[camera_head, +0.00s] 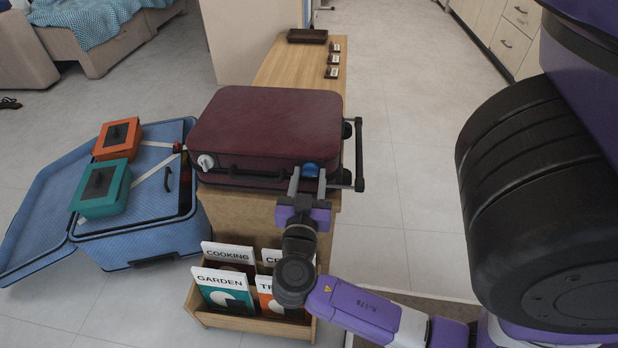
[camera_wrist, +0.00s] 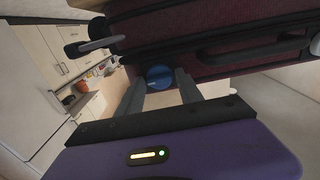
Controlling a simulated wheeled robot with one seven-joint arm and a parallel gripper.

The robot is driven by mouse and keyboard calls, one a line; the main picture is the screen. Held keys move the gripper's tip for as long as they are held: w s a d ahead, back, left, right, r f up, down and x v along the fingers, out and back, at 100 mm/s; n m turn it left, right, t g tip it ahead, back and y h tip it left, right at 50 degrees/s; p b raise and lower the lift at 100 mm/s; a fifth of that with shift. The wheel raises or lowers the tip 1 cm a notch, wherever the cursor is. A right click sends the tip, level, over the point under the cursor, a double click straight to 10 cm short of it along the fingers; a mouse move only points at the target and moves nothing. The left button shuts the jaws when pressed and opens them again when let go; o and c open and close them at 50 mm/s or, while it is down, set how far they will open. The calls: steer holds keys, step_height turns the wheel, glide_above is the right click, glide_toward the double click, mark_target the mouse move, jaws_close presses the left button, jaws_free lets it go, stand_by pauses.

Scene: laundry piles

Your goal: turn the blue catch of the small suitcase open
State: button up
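The small suitcase (camera_head: 265,123) is dark red and lies shut and flat on a wooden bench. Its blue catch (camera_head: 310,169) is a round knob on the front face, near the right end. In the wrist view the blue catch (camera_wrist: 159,77) shows between and just beyond the fingertips. My gripper (camera_head: 308,174) is in front of the catch, its two fingers apart, one on each side. In the wrist view my gripper (camera_wrist: 160,80) looks open, with nothing clearly gripped; whether a finger touches the catch I cannot tell.
A white catch (camera_head: 206,162) and a dark handle (camera_head: 257,175) are on the same face. Below stands a wooden book rack (camera_head: 240,324). An open blue suitcase (camera_head: 150,242) with orange and green cases (camera_head: 102,190) lies left. The wooden bench (camera_head: 285,66) runs back; floor at right is clear.

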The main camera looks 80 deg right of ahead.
jaws_close()
steer(key=shift+r+n+p, duration=0.1)
steer(key=shift+n+p, duration=0.25)
steer(key=shift+n, duration=0.05)
steer(key=n+p, duration=0.3)
steer(key=shift+r+n, duration=0.1)
steer(key=shift+n, duration=0.3)
steer(key=n+p, duration=0.4)
steer(key=n, duration=0.1)
steer(key=shift+w+n, duration=0.1)
steer(key=shift+n, duration=0.2)
steer(key=n+p, duration=0.4)
steer(key=n, duration=0.1)
steer(key=shift+p, duration=0.35)
steer(key=shift+f+n+p, duration=0.25)
steer(key=shift+n+p, duration=0.75)
steer(key=shift+n, duration=0.4)
